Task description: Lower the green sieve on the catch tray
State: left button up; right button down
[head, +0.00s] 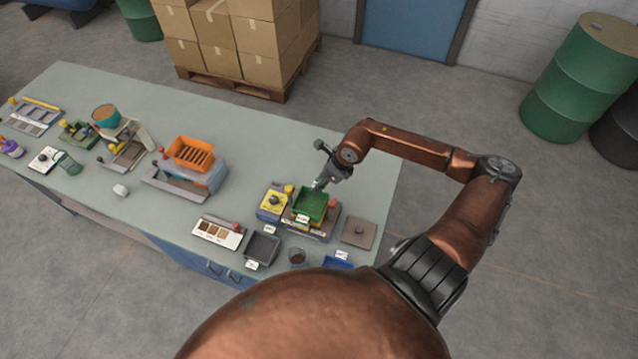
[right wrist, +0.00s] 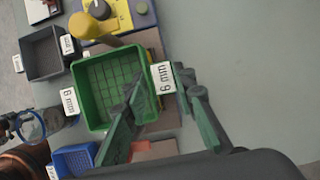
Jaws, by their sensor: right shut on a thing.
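The green sieve (head: 311,203) is a square mesh box with white "6 mm" tags; it also shows in the right wrist view (right wrist: 108,85). My right gripper (right wrist: 165,95) is shut on its right-hand wall, at a tag, with one finger over the inside and one outside. The sieve looks level, over a low brown and grey stand (head: 312,235) beside a yellow control box (head: 273,203). I cannot make out a catch tray under it, nor whether the sieve touches the stand. My left gripper is not in view.
A dark grey tray (head: 262,247), a round cup (head: 297,257) and a blue tray (head: 337,262) lie along the near edge. A brown plate with a knob (head: 359,233) lies right of the stand. The bench behind the stand is clear.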

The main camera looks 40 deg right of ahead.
jog(key=shift+f+b, duration=0.1)
jog(key=shift+b, duration=0.2)
dwell(0.4)
jog(key=c, duration=1.5)
grip_release()
jog(key=shift+o, duration=0.2)
jog(key=o, duration=0.4)
jog(key=shift+c, duration=0.2)
jog(key=shift+r+p, duration=2.25)
jog(key=shift+r, duration=1.75)
